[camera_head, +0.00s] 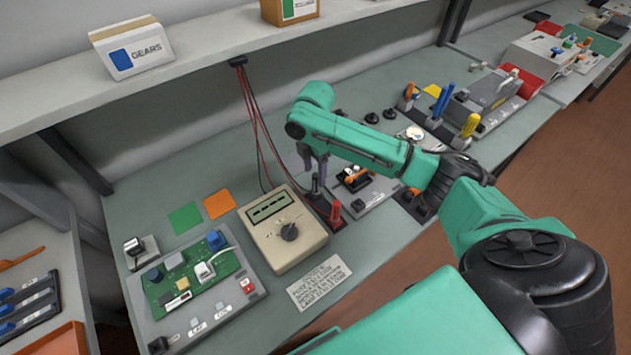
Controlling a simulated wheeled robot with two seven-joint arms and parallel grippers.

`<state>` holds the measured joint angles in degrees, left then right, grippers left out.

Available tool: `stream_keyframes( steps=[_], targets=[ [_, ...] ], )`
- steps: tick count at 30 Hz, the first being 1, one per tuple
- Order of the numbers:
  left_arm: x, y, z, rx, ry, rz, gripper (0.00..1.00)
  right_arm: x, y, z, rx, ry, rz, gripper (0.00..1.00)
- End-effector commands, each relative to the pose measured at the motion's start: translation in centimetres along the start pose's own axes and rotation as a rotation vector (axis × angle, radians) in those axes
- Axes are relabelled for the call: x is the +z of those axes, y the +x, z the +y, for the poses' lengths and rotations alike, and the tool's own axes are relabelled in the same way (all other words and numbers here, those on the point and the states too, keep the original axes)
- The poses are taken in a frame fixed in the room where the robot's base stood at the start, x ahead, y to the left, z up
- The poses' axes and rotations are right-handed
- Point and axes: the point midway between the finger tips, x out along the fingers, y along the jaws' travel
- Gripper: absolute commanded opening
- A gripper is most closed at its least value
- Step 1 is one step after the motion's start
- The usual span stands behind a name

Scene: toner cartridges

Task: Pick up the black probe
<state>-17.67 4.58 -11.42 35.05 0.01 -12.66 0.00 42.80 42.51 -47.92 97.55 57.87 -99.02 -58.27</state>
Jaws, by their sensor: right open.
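The black probe (316,186) stands upright in a dark holder (322,208) beside the multimeter, next to the red probe (336,210). My right gripper (315,174) comes down over the black probe from above, its fingers open around or just beside the probe's upper end. The picture is too small to show whether they touch it. The beige multimeter (283,230) with a dial and display stands left of the holder. My left gripper is not in view.
A green circuit board (190,275) on a grey base lies left of the multimeter. A printed label card (319,282) lies in front. Red and black leads (257,125) hang from the shelf behind. A small grey plate with parts (362,190) lies right of the holder.

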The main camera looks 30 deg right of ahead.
Motion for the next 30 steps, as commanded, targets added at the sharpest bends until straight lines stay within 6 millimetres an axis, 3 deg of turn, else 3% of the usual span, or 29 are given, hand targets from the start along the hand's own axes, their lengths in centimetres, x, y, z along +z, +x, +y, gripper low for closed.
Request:
stream_keyframes(
  steps=[4, 7, 14, 19, 30],
  targets=[
    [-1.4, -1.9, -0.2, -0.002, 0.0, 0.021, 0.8, 0.2, 2.3, -0.4, -0.007, 0.001, -0.001, 0.62],
    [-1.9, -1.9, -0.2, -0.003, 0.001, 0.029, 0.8, 0.2, 4.2, -0.4, -0.004, 0.0, -0.001, 0.62],
    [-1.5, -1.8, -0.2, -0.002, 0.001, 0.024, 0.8, 0.2, 4.8, -0.3, 0.0, 0.0, -0.001, 0.62],
    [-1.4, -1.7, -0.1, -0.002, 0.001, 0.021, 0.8, 0.2, 4.8, -0.3, 0.0, 0.0, -0.001, 0.01],
    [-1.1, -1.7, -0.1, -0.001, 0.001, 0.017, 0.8, 0.2, 4.5, -0.3, 0.001, 0.0, -0.001, 0.0]
  ],
)
